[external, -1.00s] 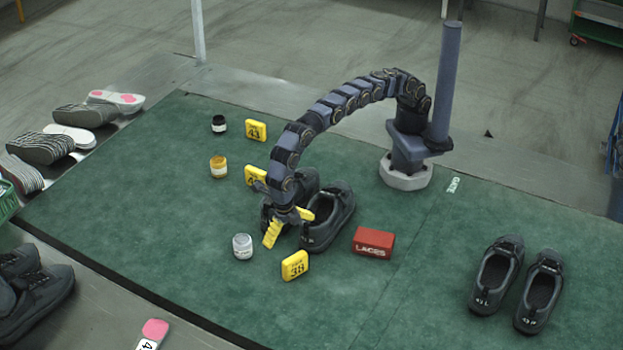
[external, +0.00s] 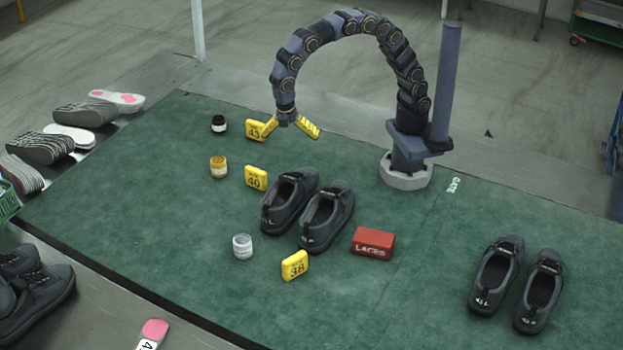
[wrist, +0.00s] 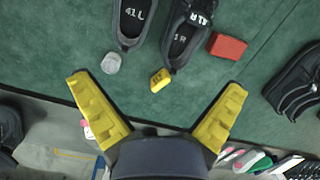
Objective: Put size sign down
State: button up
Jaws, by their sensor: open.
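Three yellow size signs stand on the green mat: sign 43 (external: 254,130), sign 40 (external: 256,177) and sign 38 (external: 295,265). My gripper (external: 291,134) is open and empty, raised above the mat; in the external view its left finger overlaps the edge of sign 43. In the wrist view the open yellow fingers (wrist: 158,84) spread wide. A yellow sign (wrist: 159,80) shows small and apart from them, on the mat near the shoes, its face unreadable. From its neighbours it appears to be sign 38.
A dark shoe pair (external: 325,218) stands mid-mat, beside a red LACES box (external: 373,244). Black (external: 219,124), amber (external: 218,167) and white (external: 242,246) jars stand left of the signs. Another shoe pair (external: 540,291) is at right. The front middle mat is clear.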

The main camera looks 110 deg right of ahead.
jog(key=s+d+r+m, duration=0.4)
jog(key=s+d+m, duration=0.3)
jog(key=s+d, duration=0.5)
jog(key=s+d+f+m+y, duration=0.1)
jog(key=s+m, duration=0.4)
jog(key=s, duration=1.1)
jog(key=shift+s+f+m, duration=0.3)
jog(key=shift+f+m, duration=0.1)
jog(key=shift+f, duration=0.1)
jog(key=shift+a+f, duration=0.1)
jog(key=shift+f, duration=0.05)
jog(key=c, duration=0.8)
jog(key=shift+o, duration=0.2)
